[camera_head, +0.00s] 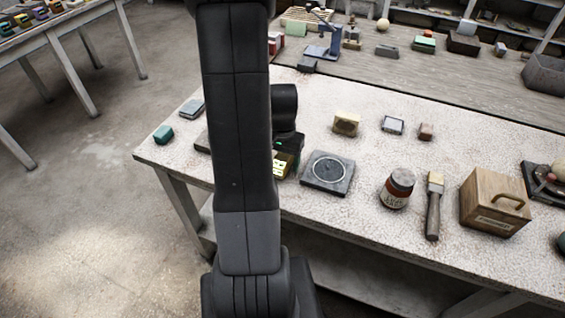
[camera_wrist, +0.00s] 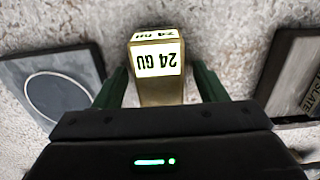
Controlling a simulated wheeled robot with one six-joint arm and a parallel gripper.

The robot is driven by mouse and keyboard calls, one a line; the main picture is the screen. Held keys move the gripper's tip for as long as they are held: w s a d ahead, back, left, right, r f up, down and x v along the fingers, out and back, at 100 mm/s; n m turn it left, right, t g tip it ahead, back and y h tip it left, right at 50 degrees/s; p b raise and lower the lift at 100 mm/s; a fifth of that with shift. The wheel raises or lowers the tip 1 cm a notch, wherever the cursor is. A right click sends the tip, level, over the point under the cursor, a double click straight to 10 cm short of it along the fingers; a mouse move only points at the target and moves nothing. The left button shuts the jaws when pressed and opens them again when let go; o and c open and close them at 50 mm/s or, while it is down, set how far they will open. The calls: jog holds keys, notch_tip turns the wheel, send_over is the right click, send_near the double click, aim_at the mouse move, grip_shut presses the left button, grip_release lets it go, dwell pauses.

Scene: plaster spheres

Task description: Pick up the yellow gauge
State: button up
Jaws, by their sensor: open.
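The yellow gauge (camera_wrist: 160,92) is a brass-yellow block with a white label reading "24 GU", upside down in the wrist view. It stands between the two green fingers of my gripper (camera_wrist: 160,80), with a gap on each side. My gripper is open and does not hold it. In the head view the gauge (camera_head: 281,168) shows beside my arm on the speckled table, partly hidden by my arm and gripper.
A dark square plate with a ring (camera_head: 328,173) lies close to the right of the gauge; in the wrist view it is at left (camera_wrist: 50,85). Another yellowish block (camera_head: 345,125), a jar (camera_head: 397,189), a brush (camera_head: 434,205) and a wooden box (camera_head: 494,203) stand farther right.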

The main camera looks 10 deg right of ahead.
aim_at(282, 157)
jog(key=c, duration=1.2)
jog(key=shift+o, duration=0.2)
jog(key=shift+r, duration=0.1)
jog(key=shift+r+p, duration=0.25)
jog(key=shift+p, duration=0.15)
notch_tip(282, 157, up, 10)
jog(key=shift+f, duration=0.1)
